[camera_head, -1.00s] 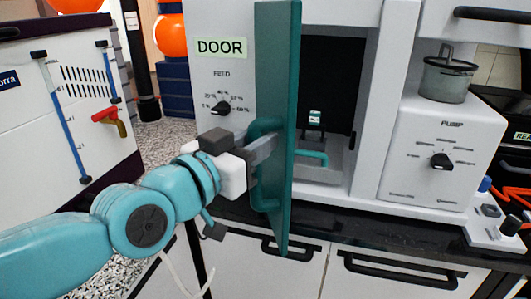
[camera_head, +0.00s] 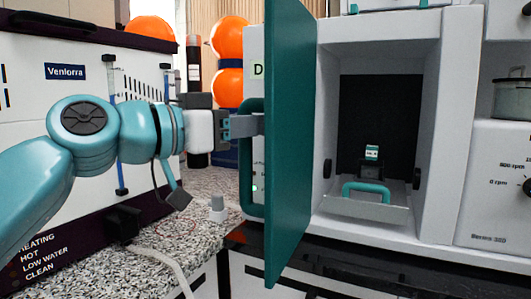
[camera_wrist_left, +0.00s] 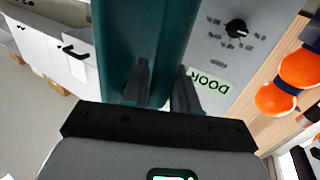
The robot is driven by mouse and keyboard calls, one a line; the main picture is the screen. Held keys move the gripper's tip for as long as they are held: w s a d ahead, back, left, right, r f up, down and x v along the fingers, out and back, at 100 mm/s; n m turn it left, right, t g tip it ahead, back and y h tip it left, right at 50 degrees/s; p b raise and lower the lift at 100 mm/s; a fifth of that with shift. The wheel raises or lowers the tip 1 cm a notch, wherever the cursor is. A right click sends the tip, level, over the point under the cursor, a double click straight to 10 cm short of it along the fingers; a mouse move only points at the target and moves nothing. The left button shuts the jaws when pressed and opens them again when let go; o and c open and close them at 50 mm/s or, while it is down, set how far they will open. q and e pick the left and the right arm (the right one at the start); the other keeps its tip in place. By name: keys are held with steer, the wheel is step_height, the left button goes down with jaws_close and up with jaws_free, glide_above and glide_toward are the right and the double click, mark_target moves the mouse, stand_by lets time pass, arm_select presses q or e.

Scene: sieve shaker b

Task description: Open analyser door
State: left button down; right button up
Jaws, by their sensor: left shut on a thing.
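The analyser door (camera_head: 290,140) is a tall teal panel standing swung open, seen nearly edge-on in the head view. Its teal handle (camera_head: 252,205) is on the left face. My left gripper (camera_head: 252,125) is shut on the handle at its upper part. In the left wrist view the fingers (camera_wrist_left: 160,92) reach to the teal door (camera_wrist_left: 125,50), and the grip itself is partly hidden. The analyser's chamber (camera_head: 375,120) is exposed to the right of the door. Inside is a tray with a teal handle (camera_head: 365,193) and a small green-white item (camera_head: 372,152). My right gripper is not visible.
A white Venlorra machine (camera_head: 60,100) stands on the left on a speckled counter (camera_head: 185,235). Orange spheres (camera_head: 228,45) are behind. A panel with a knob (camera_head: 525,187) is at the right.

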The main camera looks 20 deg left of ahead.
arm_select(q)
steer(key=shift+w+a+f+m+g+h, duration=0.2)
steer(key=shift+a+m+g+h, duration=0.25)
steer(key=shift+a+h, duration=0.15)
steer(key=shift+w+a+f+m+g+h, duration=0.15)
steer(key=shift+a+m+g+h, duration=0.2)
steer(key=shift+a+g+h, duration=0.2)
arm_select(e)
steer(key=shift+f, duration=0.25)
arm_select(q)
steer(key=shift+a, duration=0.1)
steer(key=c, duration=1)
jaws_free()
steer(key=shift+s+a+r, duration=0.1)
steer(key=shift+r, duration=0.05)
steer(key=shift+r, duration=0.1)
